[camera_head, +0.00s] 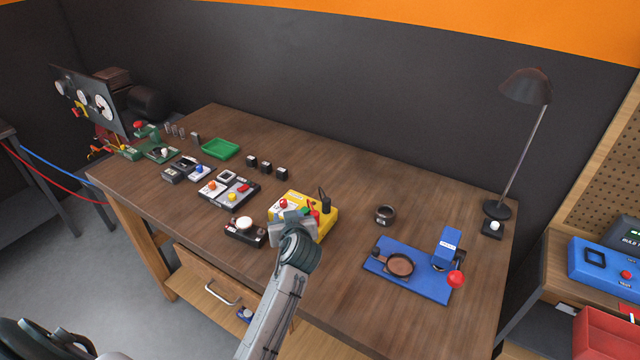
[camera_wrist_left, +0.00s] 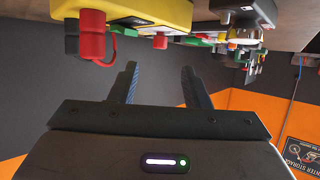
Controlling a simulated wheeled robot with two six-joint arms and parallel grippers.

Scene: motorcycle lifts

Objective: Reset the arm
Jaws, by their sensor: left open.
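One arm of mine reaches up from the bottom middle of the head view, ending in my left gripper (camera_head: 287,228) at the front of the yellow control box (camera_head: 327,225). Its fingertips are hard to make out there. In the left wrist view, which is upside down, my left gripper (camera_wrist_left: 158,76) shows two dark fingers spread apart with nothing between them. The yellow box (camera_wrist_left: 172,14) is at the top left of that view, with a red plug (camera_wrist_left: 92,35) and a black plug (camera_wrist_left: 70,38). I cannot tell whether the gripper touches it. My right gripper is not in view.
The wooden workbench (camera_head: 350,288) holds a white-button box (camera_head: 244,231), several small panels, a green tray (camera_head: 220,149), a dark ring (camera_head: 385,214), a blue fixture (camera_head: 405,276) with a red knob, and a lamp (camera_head: 526,86). Bench surface around the ring is clear.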

